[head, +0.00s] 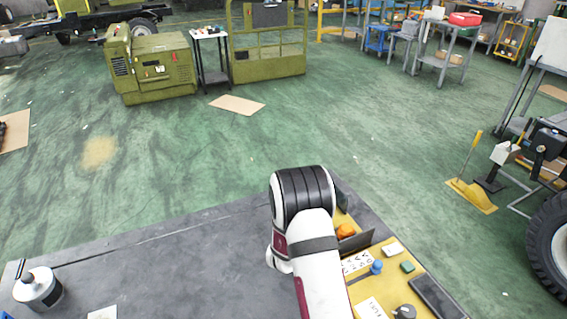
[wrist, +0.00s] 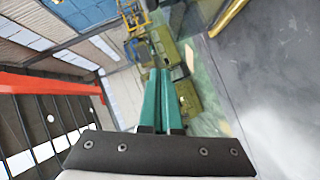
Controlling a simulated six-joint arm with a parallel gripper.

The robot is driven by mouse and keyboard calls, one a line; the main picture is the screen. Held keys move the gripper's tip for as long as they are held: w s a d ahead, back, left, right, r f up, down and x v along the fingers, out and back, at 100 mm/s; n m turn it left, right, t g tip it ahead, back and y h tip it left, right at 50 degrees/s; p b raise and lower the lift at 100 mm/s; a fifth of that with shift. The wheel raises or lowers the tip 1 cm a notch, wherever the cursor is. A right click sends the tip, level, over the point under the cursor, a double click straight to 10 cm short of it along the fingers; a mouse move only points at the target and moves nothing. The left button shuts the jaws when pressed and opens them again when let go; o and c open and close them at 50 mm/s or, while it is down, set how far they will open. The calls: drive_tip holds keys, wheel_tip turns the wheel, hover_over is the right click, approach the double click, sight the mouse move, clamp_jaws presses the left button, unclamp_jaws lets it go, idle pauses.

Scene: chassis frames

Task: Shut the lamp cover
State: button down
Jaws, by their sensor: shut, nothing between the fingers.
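An orange lamp (head: 346,230) sits on the yellow panel (head: 425,307) at the right of the table, just right of my arm in the head view. A dark flat plate (head: 356,241) stands beside the lamp; it may be the lamp cover, but I cannot tell its hinge or exact angle. My arm hides part of this area. My gripper (wrist: 160,72) shows in the wrist view with its teal fingers together and nothing between them. It points out over the hall, apart from the panel. The lamp and its cover are not in the wrist view.
The panel also carries a blue knob (head: 376,267), a green block (head: 407,267), a white block (head: 392,249) and a dark round knob (head: 404,312). A white canister (head: 38,288) stands at the table's left. The grey tabletop (head: 170,270) between is mostly clear.

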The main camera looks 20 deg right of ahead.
drive_tip(key=w+d+f+n, duration=0.1)
drive_tip(key=w+d, duration=0.1)
drive_tip(key=w+d+f+n+t+h, duration=0.1)
drive_tip(key=w+d, duration=0.1)
drive_tip(key=d, duration=0.1)
drive_tip(key=w+d+f+n+h, duration=0.1)
drive_tip(key=w+d+n, duration=0.1)
drive_tip(key=d, duration=0.1)
drive_tip(key=shift+w+d+t, duration=0.1)
drive_tip(key=shift+w+t, duration=0.2)
drive_tip(key=s, duration=0.1)
drive_tip(key=s+d, duration=0.1)
drive_tip(key=s, duration=0.1)
drive_tip(key=shift+s, duration=0.4)
drive_tip(key=shift+s, duration=2.05)
